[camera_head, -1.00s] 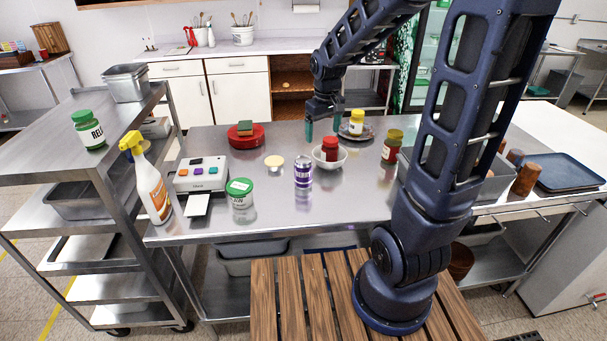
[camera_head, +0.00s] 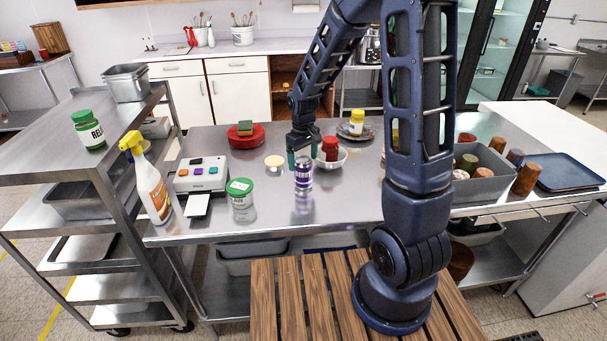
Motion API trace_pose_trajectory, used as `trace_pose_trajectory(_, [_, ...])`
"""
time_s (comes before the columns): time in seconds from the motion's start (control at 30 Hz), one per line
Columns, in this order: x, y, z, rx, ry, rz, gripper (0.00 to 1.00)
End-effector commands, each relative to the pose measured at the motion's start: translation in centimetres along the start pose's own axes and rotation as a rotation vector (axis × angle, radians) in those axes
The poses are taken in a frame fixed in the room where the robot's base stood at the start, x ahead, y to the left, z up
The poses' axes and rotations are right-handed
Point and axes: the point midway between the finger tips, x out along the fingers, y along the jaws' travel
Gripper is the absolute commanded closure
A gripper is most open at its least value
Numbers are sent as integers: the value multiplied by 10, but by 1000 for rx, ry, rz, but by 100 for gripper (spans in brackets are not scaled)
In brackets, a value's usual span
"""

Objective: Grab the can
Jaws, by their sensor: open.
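The can (camera_head: 304,178) is purple and silver and stands upright on the steel table (camera_head: 340,205). My gripper (camera_head: 303,158) points down right at the can's top, with its teal fingers spread. One finger shows at the can's upper left and the other at its upper right. I cannot tell whether the fingers reach down around the can or stay just above or behind it. The can's lower part is in plain view.
A bowl with a red jar (camera_head: 330,148) stands close behind the can on the right. A green-lidded tub (camera_head: 241,200), a small cream-topped item (camera_head: 274,163) and a label printer (camera_head: 202,174) are to its left. A grey bin (camera_head: 484,186) stands at right.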

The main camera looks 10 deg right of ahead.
Motion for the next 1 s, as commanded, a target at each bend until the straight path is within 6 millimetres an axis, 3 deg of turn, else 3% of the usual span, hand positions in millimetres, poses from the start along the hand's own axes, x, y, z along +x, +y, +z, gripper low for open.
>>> trace_pose_trajectory(0.17, [10,0,1,0,-2,-1,15])
trace_pose_trajectory(0.5, [50,1,1,0,-1,0,15])
trace_pose_trajectory(0.83, [55,1,1,0,0,0,15])
trace_pose_trajectory(1.0, [55,1,1,1,0,0,47])
